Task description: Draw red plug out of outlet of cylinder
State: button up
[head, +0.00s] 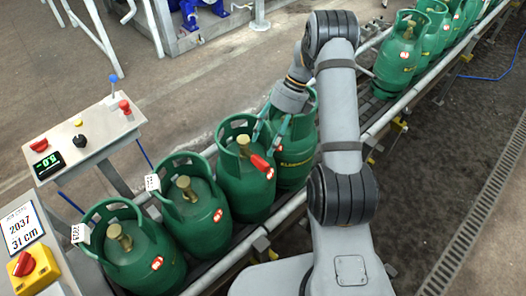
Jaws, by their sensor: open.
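A red plug (262,165) shows at the collar of a green cylinder (240,190), the third from the near end of the row. It slants down to the right from beside the brass valve (243,143). How deep it sits in the outlet cannot be seen. My gripper (264,146) points down just above the plug and right of the valve, with its fingers apart. Contact between fingers and plug cannot be made out. My gripper and arm partly hide the green cylinder behind (297,160).
Two nearer green cylinders (190,215) (140,255) stand on the conveyor, and several more (400,50) stand farther along. A rail (285,208) runs along the right side.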

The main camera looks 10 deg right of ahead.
aim_at(260, 160)
jog(key=x, duration=0.7)
jog(key=shift+s+a+f, duration=0.1)
jog(key=shift+f, duration=0.1)
jog(key=shift+c, duration=0.7)
jog(key=c, duration=1.2)
grip_shut()
